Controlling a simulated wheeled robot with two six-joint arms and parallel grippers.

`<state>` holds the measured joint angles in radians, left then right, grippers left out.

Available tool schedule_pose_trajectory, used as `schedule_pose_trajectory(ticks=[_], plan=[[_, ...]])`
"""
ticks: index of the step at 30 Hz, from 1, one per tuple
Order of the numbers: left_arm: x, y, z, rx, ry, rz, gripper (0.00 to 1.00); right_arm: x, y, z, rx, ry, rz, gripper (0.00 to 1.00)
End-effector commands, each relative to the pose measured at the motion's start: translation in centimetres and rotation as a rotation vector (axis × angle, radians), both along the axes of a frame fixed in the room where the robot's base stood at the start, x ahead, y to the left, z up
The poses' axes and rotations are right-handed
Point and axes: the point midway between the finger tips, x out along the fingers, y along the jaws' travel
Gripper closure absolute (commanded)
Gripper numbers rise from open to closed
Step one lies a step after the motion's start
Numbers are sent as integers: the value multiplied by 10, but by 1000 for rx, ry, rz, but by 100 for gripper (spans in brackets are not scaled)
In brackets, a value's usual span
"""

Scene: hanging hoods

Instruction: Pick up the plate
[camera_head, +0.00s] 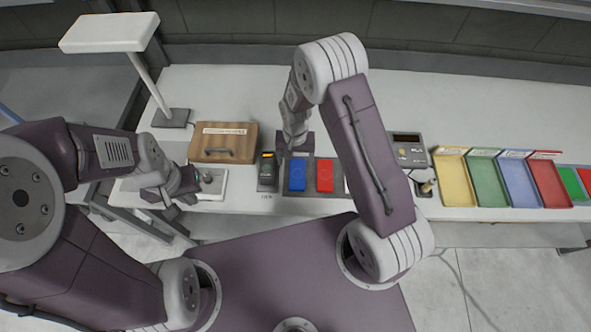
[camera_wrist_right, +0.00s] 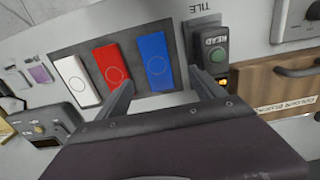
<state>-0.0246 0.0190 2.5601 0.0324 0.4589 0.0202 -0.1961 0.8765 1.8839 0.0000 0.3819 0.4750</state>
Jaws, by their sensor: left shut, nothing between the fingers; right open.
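A dark mat (camera_head: 311,188) lies on the white bench with a blue plate (camera_head: 297,175), a red plate (camera_head: 325,175) and a white plate; my right arm mostly hides the white one in the head view. In the right wrist view the white plate (camera_wrist_right: 75,80), red plate (camera_wrist_right: 111,72) and blue plate (camera_wrist_right: 156,61) lie side by side. My right gripper (camera_wrist_right: 160,92) is open and empty, its fingers pointing toward the blue plate, with one finger over either side of it. My left gripper (camera_head: 168,203) is shut and empty at the bench's front left.
A small device with a green button (camera_wrist_right: 217,56), by a TILE label, stands beside the mat. A wooden drawer box (camera_head: 224,142) and a lamp (camera_head: 172,118) are to the left. A control box (camera_head: 409,150) and coloured trays (camera_head: 454,180) are to the right. The back bench is clear.

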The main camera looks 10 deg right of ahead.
Motion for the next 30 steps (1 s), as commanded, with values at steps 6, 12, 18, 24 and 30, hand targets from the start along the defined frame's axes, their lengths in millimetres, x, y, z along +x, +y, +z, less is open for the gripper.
schedule_pose_trajectory(ticks=[6, 12, 18, 24, 30], plan=[[0, 0, 11, 0, 0, 0, 100, -1, -1, -28, 0, 3, -1, 22], [0, 0, 12, 0, 0, 0, 100, 0, -1, -40, 0, 0, -1, 22], [0, 0, 31, 0, 0, 0, 100, -2, -4, -63, -1, 4, -1, 22], [0, 0, 34, 0, 0, 0, 100, -1, -4, -89, 0, 1, -1, 22], [0, 0, 33, 0, 0, 0, 100, -1, -4, -91, 1, -1, -1, 22]])
